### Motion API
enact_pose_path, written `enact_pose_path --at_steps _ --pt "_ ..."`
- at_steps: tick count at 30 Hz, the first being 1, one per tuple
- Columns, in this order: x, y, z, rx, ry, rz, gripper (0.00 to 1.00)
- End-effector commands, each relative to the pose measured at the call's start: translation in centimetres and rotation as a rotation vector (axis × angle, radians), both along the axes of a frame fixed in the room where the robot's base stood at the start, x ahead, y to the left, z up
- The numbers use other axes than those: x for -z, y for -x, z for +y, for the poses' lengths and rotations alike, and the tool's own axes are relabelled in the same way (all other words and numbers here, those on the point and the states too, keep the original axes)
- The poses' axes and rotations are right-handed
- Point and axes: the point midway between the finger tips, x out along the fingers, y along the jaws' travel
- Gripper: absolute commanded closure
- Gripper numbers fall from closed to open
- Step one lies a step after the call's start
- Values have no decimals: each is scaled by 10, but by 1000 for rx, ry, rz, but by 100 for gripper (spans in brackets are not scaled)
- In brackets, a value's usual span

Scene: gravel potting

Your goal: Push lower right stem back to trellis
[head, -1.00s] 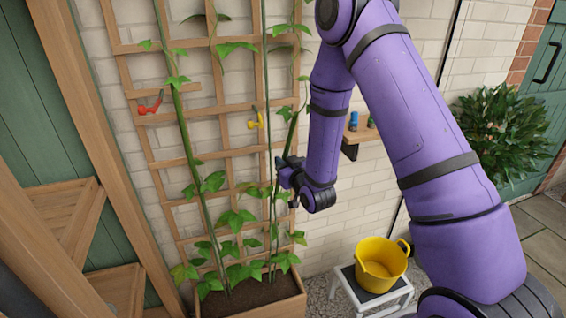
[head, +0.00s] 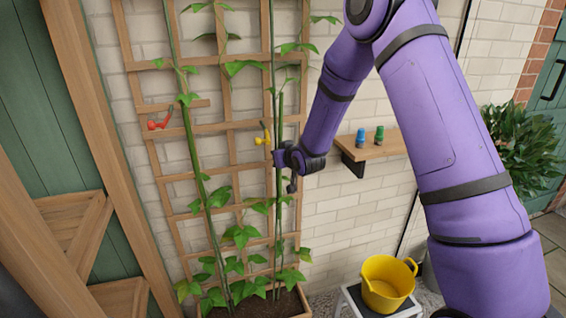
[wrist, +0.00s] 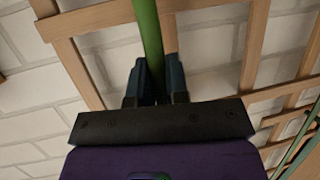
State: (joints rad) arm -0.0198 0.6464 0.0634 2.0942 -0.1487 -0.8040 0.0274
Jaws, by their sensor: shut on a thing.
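My gripper (head: 280,158) is shut on the lower right stem (head: 280,110), a thick green stem that now stands nearly upright at the right side of the wooden trellis (head: 228,127). In the wrist view my gripper (wrist: 156,82) has one dark finger on each side of the stem (wrist: 149,35), with trellis slats behind. Whether the stem touches the slats cannot be told. A thinner right stem (head: 272,70) runs up close beside it. A yellow clip (head: 263,138) sits on the trellis just left of my gripper. A red clip (head: 159,121) sits further left.
A left stem (head: 191,145) climbs the trellis from the planter (head: 295,308). A shelf (head: 375,148) with a blue and a green item is on the brick wall at right. A yellow bucket (head: 385,285) stands on a stool below. A green door is at left.

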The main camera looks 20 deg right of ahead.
Motion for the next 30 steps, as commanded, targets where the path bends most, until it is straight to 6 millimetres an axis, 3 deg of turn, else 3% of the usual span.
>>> enact_pose_path --at_steps 6,17,18,21,30 --pt "1 -17 0 0 1 66 100" --pt "0 -21 0 1 0 72 100" --pt "-1 -21 0 2 0 71 80" --pt "-1 -21 0 1 1 71 59" --pt "-1 -19 -1 0 1 72 59"
